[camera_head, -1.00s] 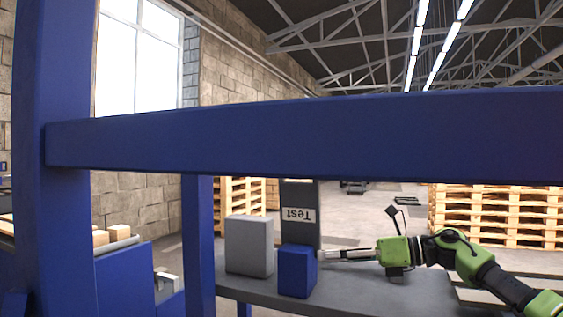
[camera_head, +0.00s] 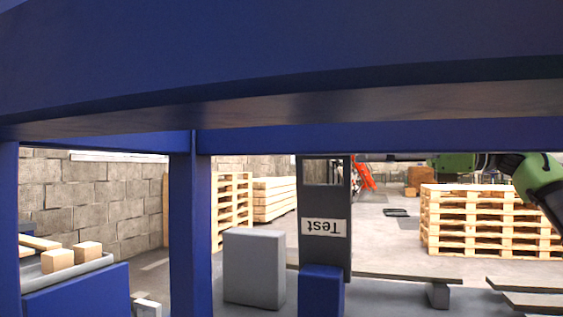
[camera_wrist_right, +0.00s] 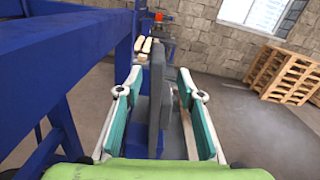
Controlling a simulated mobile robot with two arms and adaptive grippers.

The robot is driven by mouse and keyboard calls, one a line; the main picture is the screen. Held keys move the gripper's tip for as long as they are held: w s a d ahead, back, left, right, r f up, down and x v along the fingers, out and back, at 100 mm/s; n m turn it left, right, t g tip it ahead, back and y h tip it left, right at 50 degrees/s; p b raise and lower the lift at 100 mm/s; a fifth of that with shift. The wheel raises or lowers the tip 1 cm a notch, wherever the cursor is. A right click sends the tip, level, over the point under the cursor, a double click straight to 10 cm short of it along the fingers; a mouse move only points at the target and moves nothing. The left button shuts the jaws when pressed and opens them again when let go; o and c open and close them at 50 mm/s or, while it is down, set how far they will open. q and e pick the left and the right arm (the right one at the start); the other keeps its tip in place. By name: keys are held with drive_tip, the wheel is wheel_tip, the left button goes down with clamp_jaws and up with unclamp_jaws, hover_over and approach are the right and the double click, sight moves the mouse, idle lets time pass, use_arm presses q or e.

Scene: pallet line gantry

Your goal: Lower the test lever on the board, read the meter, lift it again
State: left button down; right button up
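The dark grey board (camera_head: 338,255) stands upright on the grey bench in the head view, with an upside-down "Test" label (camera_head: 324,227). A pale window (camera_head: 322,172), possibly the meter, sits above the label; no reading is legible. I cannot make out the test lever. My right arm (camera_head: 460,164) comes in from the right at the height of the board's top, partly hidden by the blue beam. In the right wrist view my right gripper (camera_wrist_right: 160,78) is open, its teal-padded fingers wide apart on either side of a grey upright panel (camera_wrist_right: 157,95). My left gripper is not in view.
A blue beam (camera_head: 280,75) crosses above the bench, with a blue post (camera_head: 190,230) at left. A grey block (camera_head: 254,268) and a blue block (camera_head: 322,290) stand by the board. Wooden pallets (camera_head: 490,220) are stacked behind.

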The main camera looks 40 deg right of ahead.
sight(305, 160)
drive_tip(key=x, duration=0.3)
drive_tip(key=p+x, duration=0.1)
drive_tip(key=x, duration=0.7)
drive_tip(key=shift+a+r+p, duration=0.15)
drive_tip(key=shift+a+p, duration=0.15)
drive_tip(key=shift+a, duration=0.05)
drive_tip(key=shift+x, duration=0.85)
clamp_jaws()
